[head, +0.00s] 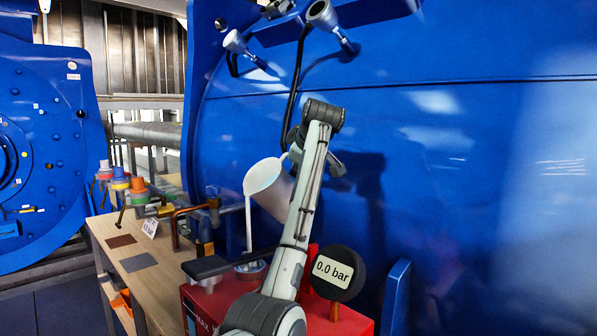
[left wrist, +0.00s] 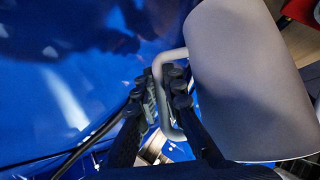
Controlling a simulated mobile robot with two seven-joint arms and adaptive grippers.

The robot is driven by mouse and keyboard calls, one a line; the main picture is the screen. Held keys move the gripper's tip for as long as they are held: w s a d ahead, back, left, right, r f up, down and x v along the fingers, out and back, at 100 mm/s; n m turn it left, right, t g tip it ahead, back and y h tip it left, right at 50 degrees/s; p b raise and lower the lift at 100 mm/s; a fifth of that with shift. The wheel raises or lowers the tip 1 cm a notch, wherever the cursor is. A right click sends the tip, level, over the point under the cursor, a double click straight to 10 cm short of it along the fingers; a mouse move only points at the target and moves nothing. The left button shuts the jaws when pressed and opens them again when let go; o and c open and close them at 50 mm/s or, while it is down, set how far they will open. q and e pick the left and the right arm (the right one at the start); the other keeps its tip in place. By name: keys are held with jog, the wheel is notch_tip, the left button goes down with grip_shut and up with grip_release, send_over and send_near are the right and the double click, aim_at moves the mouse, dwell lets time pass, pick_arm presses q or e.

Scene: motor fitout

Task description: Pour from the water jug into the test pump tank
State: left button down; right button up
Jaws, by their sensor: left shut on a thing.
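The water jug (head: 275,187) is white-grey and strongly tilted in the head view, its mouth facing lower left. A thin pale stream (head: 249,225) falls from its lip to the round opening (head: 250,267) on top of the red test pump tank (head: 230,292). My left gripper (left wrist: 165,98) is shut on the jug's handle in the left wrist view, with the jug's body (left wrist: 250,75) to its right. In the head view my arm covers part of the jug and tank. The water level inside the tank is hidden. My right gripper is not in view.
A round gauge (head: 338,272) reading 0.0 bar stands at the tank's right. A black bar (head: 206,267) lies across its top left. The wooden bench (head: 118,262) holds pipes, coloured fittings and two flat plates. A large blue machine wall (head: 460,180) rises close behind.

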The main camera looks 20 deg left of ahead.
pick_arm(q)
jog(key=shift+r, duration=0.4)
jog(key=shift+s+r, duration=0.1)
jog(key=shift+r, duration=0.05)
dwell(0.4)
jog(key=shift+r+t, duration=0.1)
jog(key=shift+t, duration=0.2)
jog(key=shift+s+a+r+n, duration=0.1)
jog(key=shift+r+n, duration=0.15)
jog(key=shift+n, duration=0.05)
jog(key=shift+r, duration=0.1)
dwell(0.4)
jog(key=shift+s+r+t, duration=0.1)
jog(key=shift+r+t, duration=0.15)
jog(key=shift+t, duration=0.05)
jog(key=shift+r, duration=0.1)
dwell(0.4)
jog(key=shift+s+r, duration=0.15)
jog(key=shift+r+n+t, duration=0.1)
jog(key=shift+n+t, duration=0.2)
